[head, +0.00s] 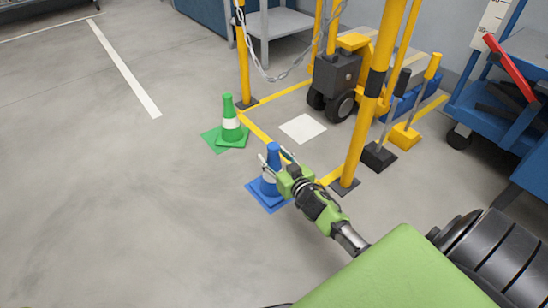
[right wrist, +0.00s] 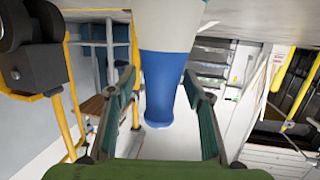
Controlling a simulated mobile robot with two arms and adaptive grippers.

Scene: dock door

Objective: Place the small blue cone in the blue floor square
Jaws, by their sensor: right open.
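The small blue cone (head: 273,152), with a white band, stands upright on the blue floor square (head: 268,204). Its base covers much of the square. My right gripper (head: 276,163) is open, with its fingers on either side of the cone's upper part. In the right wrist view the cone (right wrist: 168,85) passes between the two spread fingers, with gaps visible beside its blue tip. The gripper's body hides part of the cone's right side in the head view. My left gripper is not in view.
A green cone (head: 230,122) stands on a green floor square (head: 211,141) farther back. A white floor square (head: 302,128) is empty. A yellow post (head: 366,120) rises close to the right of my arm. Open floor lies to the left.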

